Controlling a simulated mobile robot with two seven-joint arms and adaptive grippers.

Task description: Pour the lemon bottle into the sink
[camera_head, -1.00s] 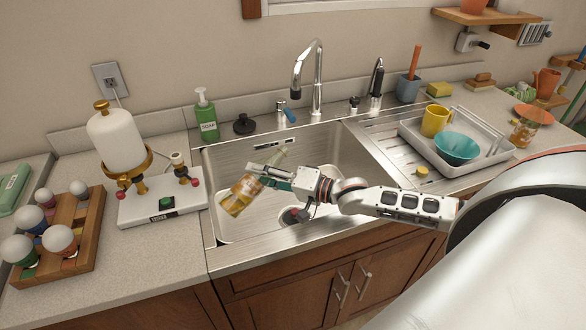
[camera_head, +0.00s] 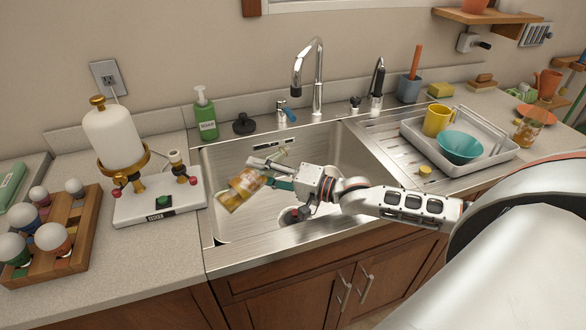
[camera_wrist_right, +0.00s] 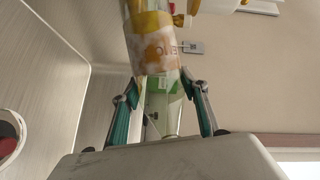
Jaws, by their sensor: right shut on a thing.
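The lemon bottle (camera_head: 241,190) is a clear bottle with yellow content and an orange label. It is tilted over the left part of the steel sink basin (camera_head: 222,160), with its yellow end low and to the left. My right gripper (camera_head: 272,176) is shut on the bottle. In the right wrist view the bottle (camera_wrist_right: 158,50) shows between the two teal-lined fingers (camera_wrist_right: 162,110). Whether liquid is leaving the bottle cannot be told. My left gripper is not in view.
A chrome faucet (camera_head: 317,75) stands behind the basin, with a green soap bottle (camera_head: 205,115) to its left. A white tray with a yellow mug (camera_head: 437,119) and teal bowl (camera_head: 460,147) is on the right. A white machine (camera_head: 115,140) and a wooden rack (camera_head: 78,215) stand left.

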